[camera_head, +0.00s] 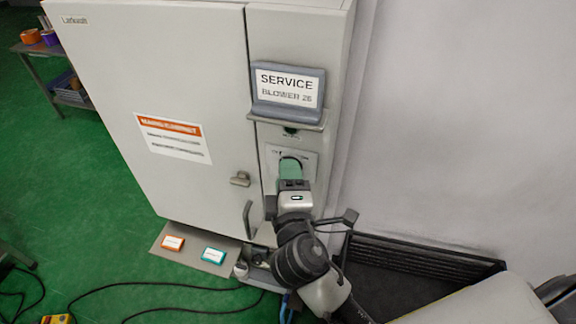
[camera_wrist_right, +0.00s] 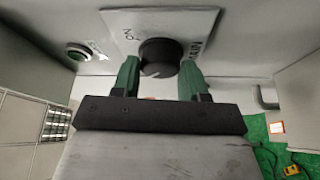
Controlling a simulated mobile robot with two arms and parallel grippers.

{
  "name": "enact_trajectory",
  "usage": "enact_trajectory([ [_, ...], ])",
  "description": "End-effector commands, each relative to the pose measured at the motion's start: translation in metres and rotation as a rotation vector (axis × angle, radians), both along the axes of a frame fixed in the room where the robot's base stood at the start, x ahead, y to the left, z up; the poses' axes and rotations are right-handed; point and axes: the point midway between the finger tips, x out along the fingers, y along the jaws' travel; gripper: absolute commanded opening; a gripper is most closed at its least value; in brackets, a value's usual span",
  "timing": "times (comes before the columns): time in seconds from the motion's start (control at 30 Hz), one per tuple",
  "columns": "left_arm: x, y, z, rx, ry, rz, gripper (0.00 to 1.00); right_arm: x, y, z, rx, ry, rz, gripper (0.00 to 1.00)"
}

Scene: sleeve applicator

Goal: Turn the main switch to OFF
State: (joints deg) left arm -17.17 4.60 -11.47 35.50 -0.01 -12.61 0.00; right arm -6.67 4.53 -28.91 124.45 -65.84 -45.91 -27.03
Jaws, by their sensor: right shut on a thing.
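The main switch is a round black knob (camera_wrist_right: 160,55) on a pale plate (camera_wrist_right: 205,20) marked ON and MAIN in the right wrist view. A faint light mark shows on the knob's lower edge; which setting it points to is unclear. My right gripper (camera_wrist_right: 160,78) has its two green fingers on either side of the knob and is shut on it. In the head view, my right gripper (camera_head: 290,168) reaches up to the switch plate (camera_head: 308,158) on the grey cabinet (camera_head: 215,95) and hides most of the knob. My left gripper is not in view.
A SERVICE BLOWER sign (camera_head: 288,90) sits on a ledge above the switch. A green button (camera_wrist_right: 77,51) is beside the plate. A latch (camera_head: 240,179) and door handle (camera_head: 247,220) stick out left of my gripper. A wall stands close on the right.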

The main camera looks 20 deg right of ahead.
Motion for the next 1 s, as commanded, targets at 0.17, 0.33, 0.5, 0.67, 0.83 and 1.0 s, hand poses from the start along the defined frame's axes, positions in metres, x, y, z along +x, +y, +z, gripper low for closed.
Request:
enact_trajectory([
  [0.17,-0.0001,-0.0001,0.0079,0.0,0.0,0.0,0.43,-0.0004,0.0007,-0.0001,-0.029,0.023,0.001,0.2],
  [0.33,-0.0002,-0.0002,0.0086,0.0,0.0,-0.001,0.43,-0.0003,0.0006,-0.0013,-0.039,0.029,0.001,0.2],
  [0.5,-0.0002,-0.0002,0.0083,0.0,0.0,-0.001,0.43,-0.0004,0.0007,-0.0017,-0.04,0.029,0.001,0.2],
  [0.67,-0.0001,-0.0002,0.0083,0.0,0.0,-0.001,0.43,-0.0004,0.0007,-0.0018,-0.04,0.029,0.001,0.48],
  [0.83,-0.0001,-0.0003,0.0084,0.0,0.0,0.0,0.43,-0.0003,0.0004,-0.0012,-0.039,0.028,0.001,0.69],
  [1.0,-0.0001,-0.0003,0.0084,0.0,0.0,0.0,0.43,-0.0001,0.0002,-0.0006,-0.039,0.026,0.0,0.69],
])
